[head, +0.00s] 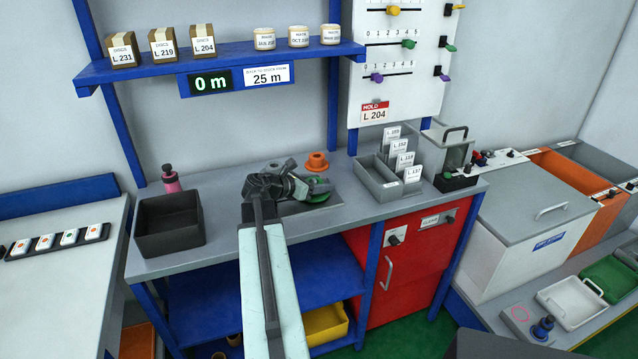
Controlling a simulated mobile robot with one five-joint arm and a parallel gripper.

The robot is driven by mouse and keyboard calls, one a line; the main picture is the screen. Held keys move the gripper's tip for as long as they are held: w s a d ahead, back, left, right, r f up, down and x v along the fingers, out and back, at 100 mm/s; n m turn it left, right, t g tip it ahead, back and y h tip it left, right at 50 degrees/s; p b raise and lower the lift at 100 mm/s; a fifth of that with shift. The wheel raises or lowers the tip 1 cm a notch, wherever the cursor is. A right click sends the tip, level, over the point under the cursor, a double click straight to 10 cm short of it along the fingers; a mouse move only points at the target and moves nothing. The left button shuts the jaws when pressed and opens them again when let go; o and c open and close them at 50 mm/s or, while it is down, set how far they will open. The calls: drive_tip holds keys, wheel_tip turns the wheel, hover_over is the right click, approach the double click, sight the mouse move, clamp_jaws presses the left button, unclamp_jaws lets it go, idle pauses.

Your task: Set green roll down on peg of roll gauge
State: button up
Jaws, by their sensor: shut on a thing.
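The green roll (318,183) shows just right of my gripper (305,187), over the back middle of the grey bench. My gripper is shut on the green roll, and the fingers and wrist cover part of it. A dark flat base (330,203), which looks like part of the roll gauge, lies under and beside the roll. The peg is hidden from this view. I cannot tell whether the roll touches the base or is held above it.
An orange flanged piece (317,161) stands just behind the green roll. A dark open bin (168,226) and a pink bottle (171,178) are to the left. A grey tray with label cards (389,188) is to the right. A blue shelf (225,63) hangs above.

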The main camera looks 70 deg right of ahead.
idle(0.3)
drive_tip(key=o, duration=1.6)
drive_tip(key=o, duration=0.4)
drive_tip(key=shift+o, duration=0.2)
wheel_tip(320, 180, up, 10)
drive_tip(key=p, duration=1)
